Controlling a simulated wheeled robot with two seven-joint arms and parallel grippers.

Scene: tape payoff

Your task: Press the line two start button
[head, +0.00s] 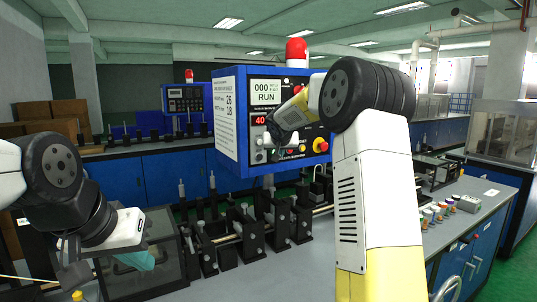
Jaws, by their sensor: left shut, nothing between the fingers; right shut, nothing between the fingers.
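Which control is the line two start button cannot be read. My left gripper (72,272) is shut and empty at lower left, away from the box.
A second blue control box (183,97) with a red beacon stands further back left. Black roller stands (252,235) line the bench below the panel. A clear-sided case (150,262) is beside my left gripper. Several small coloured items (437,210) sit on the right bench.

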